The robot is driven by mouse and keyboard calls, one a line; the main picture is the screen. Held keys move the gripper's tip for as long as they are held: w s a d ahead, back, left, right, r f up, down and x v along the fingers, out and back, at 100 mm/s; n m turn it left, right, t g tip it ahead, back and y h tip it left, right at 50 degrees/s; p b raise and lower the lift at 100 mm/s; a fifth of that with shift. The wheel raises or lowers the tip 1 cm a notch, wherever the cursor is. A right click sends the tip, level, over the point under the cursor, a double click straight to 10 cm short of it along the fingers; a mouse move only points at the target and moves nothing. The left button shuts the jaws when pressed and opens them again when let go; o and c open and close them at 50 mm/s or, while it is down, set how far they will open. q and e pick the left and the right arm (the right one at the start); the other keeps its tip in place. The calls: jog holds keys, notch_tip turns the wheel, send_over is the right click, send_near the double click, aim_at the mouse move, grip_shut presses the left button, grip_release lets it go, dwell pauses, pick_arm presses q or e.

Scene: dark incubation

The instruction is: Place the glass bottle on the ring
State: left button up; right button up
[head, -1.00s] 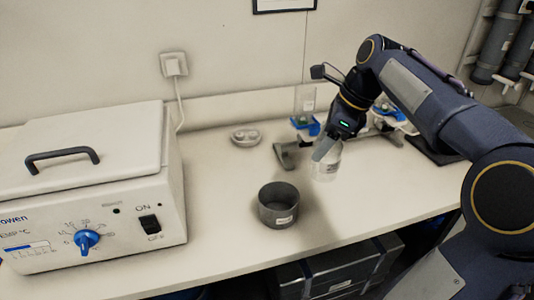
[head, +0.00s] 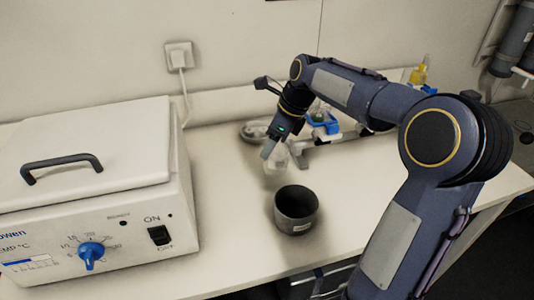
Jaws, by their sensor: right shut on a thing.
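The clear glass bottle (head: 277,161) is held by my right gripper (head: 268,149), which is shut on it. It hangs above the bench, behind and slightly left of a dark round open container (head: 296,209). The bottle is apart from that container. The gripper fingers and the bottle's upper part overlap, so the exact grasp is hard to see. I cannot clearly make out a separate ring; the dark container is the only clear round rim in front. My left gripper is not in view.
A white heating box (head: 90,190) with a blue dial and black handle fills the left. A stand with blue clamps (head: 324,122) is behind the right arm. A wall socket (head: 179,55) with a cable is at the back. The bench (head: 232,222) is clear between box and container.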

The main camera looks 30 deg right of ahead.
jog(key=shift+w+a+f, duration=0.25)
jog(key=shift+w+f, duration=0.15)
jog(key=shift+f, duration=0.15)
jog(key=shift+s+d+x, duration=0.15)
jog(key=shift+x, duration=0.75)
jog(key=shift+s+d+x, duration=0.15)
jog(key=shift+x, duration=0.8)
jog(key=shift+f, duration=0.25)
jog(key=o, duration=1.1)
